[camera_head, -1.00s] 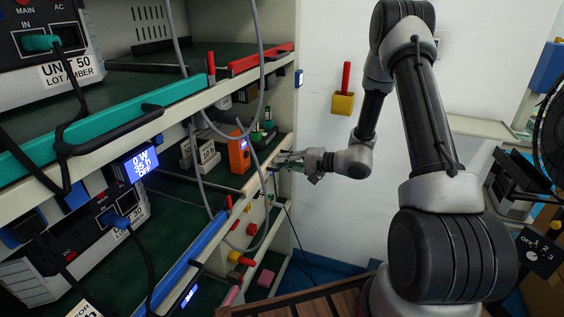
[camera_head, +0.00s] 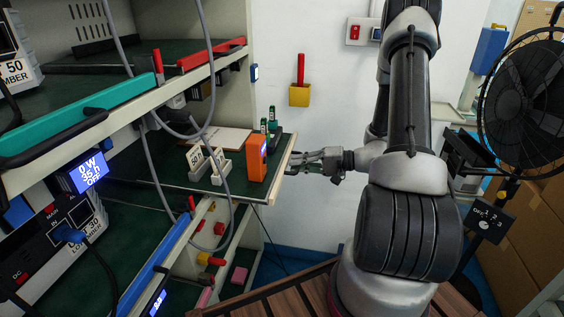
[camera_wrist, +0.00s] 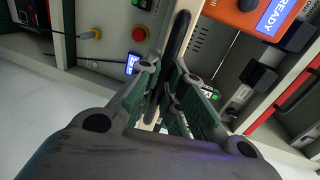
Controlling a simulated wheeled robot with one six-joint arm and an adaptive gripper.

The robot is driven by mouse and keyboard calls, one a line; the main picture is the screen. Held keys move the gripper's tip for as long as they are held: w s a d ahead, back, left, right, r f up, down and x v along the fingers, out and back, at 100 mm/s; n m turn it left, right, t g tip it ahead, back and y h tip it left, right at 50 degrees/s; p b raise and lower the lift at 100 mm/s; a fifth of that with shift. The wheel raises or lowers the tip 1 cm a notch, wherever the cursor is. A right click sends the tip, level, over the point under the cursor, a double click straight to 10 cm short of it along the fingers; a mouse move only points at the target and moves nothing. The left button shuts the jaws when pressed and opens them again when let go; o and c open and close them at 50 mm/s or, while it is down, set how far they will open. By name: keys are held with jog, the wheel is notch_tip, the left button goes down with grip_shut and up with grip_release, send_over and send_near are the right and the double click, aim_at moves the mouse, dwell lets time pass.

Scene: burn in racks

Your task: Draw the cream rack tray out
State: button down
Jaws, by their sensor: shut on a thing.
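The cream rack tray (camera_head: 285,172) has a cream front edge and a dark green floor. In the head view it juts from the rack's middle level towards my arm. My gripper (camera_head: 298,162) is at this edge, shut on the tray's handle. In the wrist view a dark bar (camera_wrist: 179,35) lies between the fingers of my gripper (camera_wrist: 172,85). The tray carries an orange device (camera_head: 257,158), pale numbered blocks (camera_head: 216,168), a pale flat sheet (camera_head: 218,139) and small green-topped items (camera_head: 271,116).
Grey cables (camera_head: 148,165) hang in front of the rack near the tray. Trays with teal (camera_head: 90,110), red (camera_head: 208,54) and blue (camera_head: 158,248) fronts are at other levels. A black fan (camera_head: 525,110) stands at right. A yellow wall holder (camera_head: 300,95) is behind my gripper.

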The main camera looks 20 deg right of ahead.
jog(key=f+v, duration=0.3)
jog(key=v, duration=1.4)
jog(key=shift+s+d+f, duration=0.2)
jog(key=shift+s+d, duration=0.25)
jog(key=c, duration=1.5)
grip_release()
jog(key=shift+d, duration=0.2)
jog(key=shift+c, duration=0.2)
jog(key=v, duration=1.2)
